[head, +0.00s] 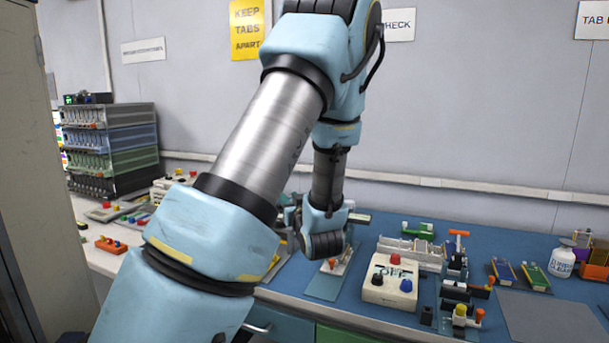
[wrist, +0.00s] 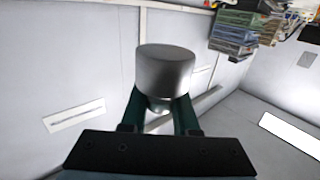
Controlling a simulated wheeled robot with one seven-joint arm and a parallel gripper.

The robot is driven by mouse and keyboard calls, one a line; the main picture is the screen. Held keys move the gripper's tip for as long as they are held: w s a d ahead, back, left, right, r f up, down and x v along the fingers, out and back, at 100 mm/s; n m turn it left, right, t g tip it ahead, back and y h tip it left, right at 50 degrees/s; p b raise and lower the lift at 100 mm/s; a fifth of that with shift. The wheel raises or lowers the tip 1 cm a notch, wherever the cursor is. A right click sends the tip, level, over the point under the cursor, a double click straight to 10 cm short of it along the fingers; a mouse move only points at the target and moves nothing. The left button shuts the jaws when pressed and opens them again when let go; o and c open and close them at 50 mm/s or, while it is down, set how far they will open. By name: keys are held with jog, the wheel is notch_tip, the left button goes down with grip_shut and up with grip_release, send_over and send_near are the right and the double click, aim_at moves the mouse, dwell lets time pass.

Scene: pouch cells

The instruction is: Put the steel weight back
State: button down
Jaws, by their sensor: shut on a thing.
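The steel weight (wrist: 163,70) is a short grey metal cylinder in the middle of the wrist view, with a narrower part below it. My gripper (wrist: 160,112) is shut on that narrower part, with a dark green finger on each side. In the head view my own arm hides the gripper's fingers and the weight. I cannot make out the weight's resting place.
A blue bench mat (head: 395,330) carries a cream box with coloured knobs (head: 390,283), a clamp fixture (head: 457,280) and a white bottle (head: 563,263). A grey plate (head: 550,320) lies bare at the right. Stacked instrument racks (head: 112,140) stand at the left.

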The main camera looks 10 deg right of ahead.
jog(key=s+a+f+m+h, duration=0.1)
jog(key=a+f, duration=0.4)
jog(key=f, duration=0.4)
jog(key=s+a+f+h, duration=0.1)
jog(key=a+f, duration=0.4)
jog(key=f, duration=0.4)
jog(key=s+a+f+m+h, duration=0.1)
jog(key=a+f, duration=0.3)
jog(key=f, duration=0.5)
jog(key=shift+s+a+m+h, duration=0.3)
jog(key=shift+s+a+h, duration=0.1)
jog(key=shift+s, duration=0.15)
